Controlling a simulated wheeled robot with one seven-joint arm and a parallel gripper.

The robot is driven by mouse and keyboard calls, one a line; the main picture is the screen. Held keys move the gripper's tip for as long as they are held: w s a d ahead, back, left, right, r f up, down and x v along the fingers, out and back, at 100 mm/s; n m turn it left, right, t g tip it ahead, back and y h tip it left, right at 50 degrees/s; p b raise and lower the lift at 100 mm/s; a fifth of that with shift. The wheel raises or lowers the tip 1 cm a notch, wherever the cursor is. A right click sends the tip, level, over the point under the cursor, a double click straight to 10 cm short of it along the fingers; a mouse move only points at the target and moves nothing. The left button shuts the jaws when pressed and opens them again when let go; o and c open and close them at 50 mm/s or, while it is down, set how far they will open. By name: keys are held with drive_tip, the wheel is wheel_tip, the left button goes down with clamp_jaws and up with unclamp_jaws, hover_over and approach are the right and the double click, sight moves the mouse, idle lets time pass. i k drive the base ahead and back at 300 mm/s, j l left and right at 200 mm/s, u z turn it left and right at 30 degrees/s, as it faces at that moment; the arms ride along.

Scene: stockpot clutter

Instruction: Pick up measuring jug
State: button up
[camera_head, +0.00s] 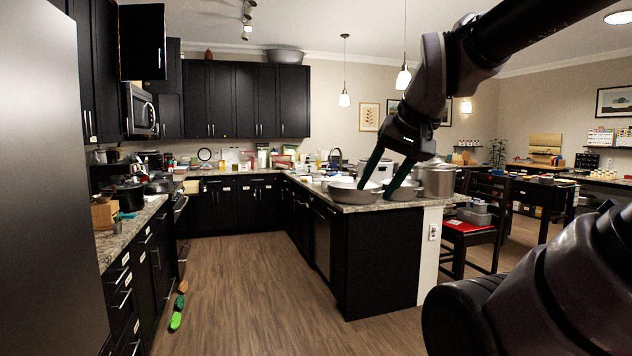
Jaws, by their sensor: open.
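My gripper (377,187) is open, its two dark green fingers spread and pointing down over the near end of the counter peninsula. I cannot pick out a measuring jug for certain; the items on the counters are small, and some are hidden behind my fingers and the pans.
A large metal stockpot (438,181) stands right of my gripper on the peninsula counter (375,207). The back counter is crowded with small items. A dark chair (482,222) with a red seat stands to the right. The wooden floor (250,285) is mostly clear, with green items (176,320) at left.

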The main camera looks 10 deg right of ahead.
sight(316, 175)
drive_tip(key=i, duration=5)
drive_tip(key=i+j+z, duration=0.1)
drive_tip(key=i, duration=0.35)
drive_tip(key=i+j+z, duration=0.1)
drive_tip(key=i, duration=0.35)
drive_tip(key=i+j+z, duration=0.15)
drive_tip(key=i, duration=0.25)
drive_tip(key=i+j+z, duration=0.1)
drive_tip(key=i+j, duration=0.15)
drive_tip(key=i, duration=0.2)
drive_tip(key=i+j+z, duration=0.65)
drive_tip(key=i, duration=0.15)
